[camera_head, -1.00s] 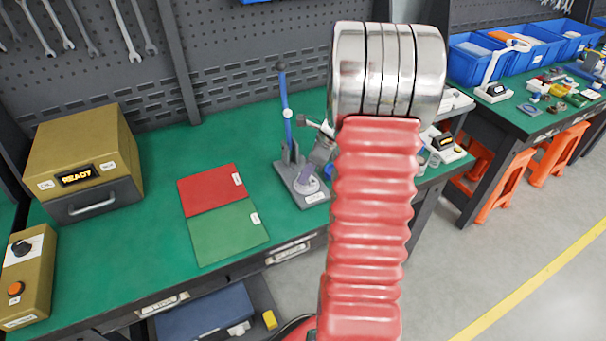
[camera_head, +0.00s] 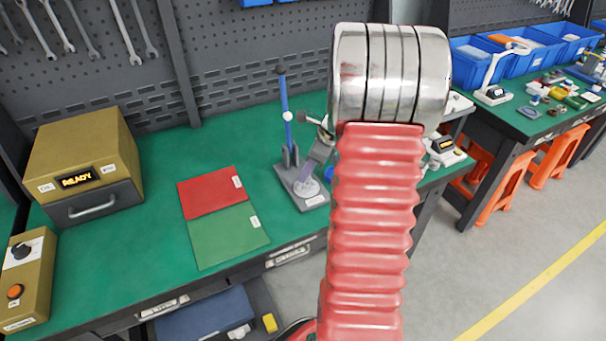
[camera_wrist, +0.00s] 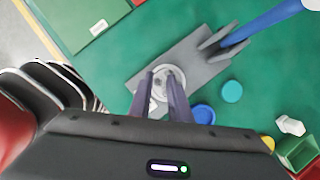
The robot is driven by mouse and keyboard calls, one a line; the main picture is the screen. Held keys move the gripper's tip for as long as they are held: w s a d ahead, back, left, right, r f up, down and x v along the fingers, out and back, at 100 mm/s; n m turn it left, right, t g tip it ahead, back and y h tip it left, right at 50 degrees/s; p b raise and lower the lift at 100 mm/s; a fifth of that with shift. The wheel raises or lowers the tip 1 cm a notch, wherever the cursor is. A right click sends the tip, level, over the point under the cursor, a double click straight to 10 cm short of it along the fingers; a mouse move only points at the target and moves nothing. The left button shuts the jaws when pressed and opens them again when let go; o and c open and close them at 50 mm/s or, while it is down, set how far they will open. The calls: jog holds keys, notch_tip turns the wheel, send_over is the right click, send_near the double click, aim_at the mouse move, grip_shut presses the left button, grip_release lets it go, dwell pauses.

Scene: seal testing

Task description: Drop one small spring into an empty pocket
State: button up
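The grey press fixture (camera_head: 312,201) stands on the green bench, with a blue lever (camera_head: 287,110) upright at its back. A round pale disc (camera_wrist: 161,82) lies on its base in the wrist view; its pockets are too small to make out. My gripper (camera_wrist: 163,73) points down over this disc, its two dark fingers apart with a gap between them. No spring can be made out in the gap. In the head view, my gripper (camera_head: 311,178) is just above the fixture, and my red arm hides the bench to its right.
Blue (camera_wrist: 203,114) and teal (camera_wrist: 231,91) round pieces lie beside the fixture. A green box (camera_wrist: 297,152) is at lower right. Red (camera_head: 211,192) and green (camera_head: 228,235) mats lie to the left. A READY box (camera_head: 84,160) stands further left. Bench between is clear.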

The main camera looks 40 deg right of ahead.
jog(key=shift+r, duration=0.65)
jog(key=shift+r, duration=0.1)
jog(key=shift+o, duration=0.4)
jog(key=o, duration=0.5)
jog(key=shift+s+r, duration=0.15)
jog(key=shift+r, duration=1.35)
